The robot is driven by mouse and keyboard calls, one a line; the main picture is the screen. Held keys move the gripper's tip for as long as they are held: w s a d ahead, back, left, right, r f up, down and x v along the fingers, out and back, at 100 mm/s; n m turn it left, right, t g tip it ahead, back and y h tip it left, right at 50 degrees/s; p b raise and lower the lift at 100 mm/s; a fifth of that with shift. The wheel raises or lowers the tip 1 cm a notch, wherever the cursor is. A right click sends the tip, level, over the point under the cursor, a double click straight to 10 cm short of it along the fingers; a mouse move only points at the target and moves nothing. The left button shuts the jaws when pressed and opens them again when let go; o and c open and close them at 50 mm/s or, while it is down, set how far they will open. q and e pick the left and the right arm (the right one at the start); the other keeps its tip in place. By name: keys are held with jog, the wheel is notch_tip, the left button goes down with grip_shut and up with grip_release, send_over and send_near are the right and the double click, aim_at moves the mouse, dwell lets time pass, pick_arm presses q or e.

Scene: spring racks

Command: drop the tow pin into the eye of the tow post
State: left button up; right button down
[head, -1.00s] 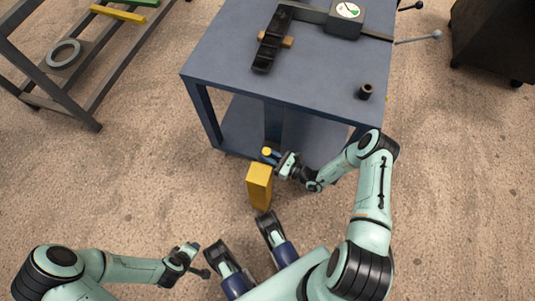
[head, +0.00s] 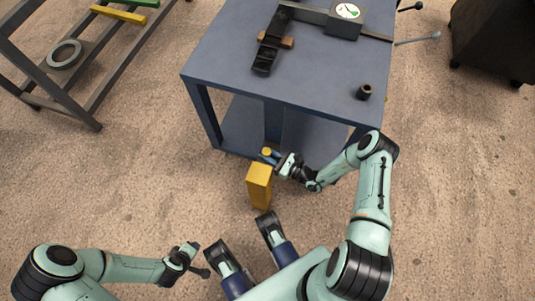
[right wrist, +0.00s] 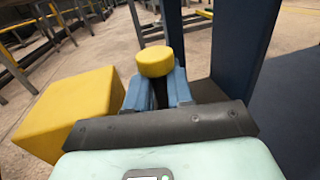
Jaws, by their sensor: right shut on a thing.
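The tow pin (head: 267,151) has a round yellow head. My right gripper (head: 275,157) is shut on it just below the head. In the right wrist view the yellow head (right wrist: 155,61) stands above the two blue fingers (right wrist: 158,90), with a dark shank between them. The tow post (head: 259,184) is a yellow upright block close to the pin, on the near side in the head view. It also shows in the right wrist view (right wrist: 75,108), left of the fingers. I cannot make out its eye. My left gripper (head: 192,255) is low at the left, apart from both.
A blue workbench (head: 225,65) stands just beyond the right gripper; its leg is close by. On it are a gauge device (head: 345,14), a black clamp-like part (head: 267,52) and a dark cylinder (head: 364,92). A metal rack (head: 85,85) stands upper left. Open floor lies left of the post.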

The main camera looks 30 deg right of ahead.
pick_arm(q)
jog(key=shift+f+b, duration=0.9)
jog(key=shift+f, duration=0.2)
pick_arm(e)
jog(key=shift+f, duration=1.25)
jog(key=c, duration=0.9)
grip_release()
pick_arm(q)
jog(key=r+p, duration=0.1)
jog(key=d+r+p, duration=0.1)
jog(key=shift+s+r, duration=0.15)
jog(key=shift+r, duration=0.25)
pick_arm(e)
jog(key=v, duration=1.3)
jog(key=shift+s, duration=0.15)
jog(key=shift+d, duration=0.15)
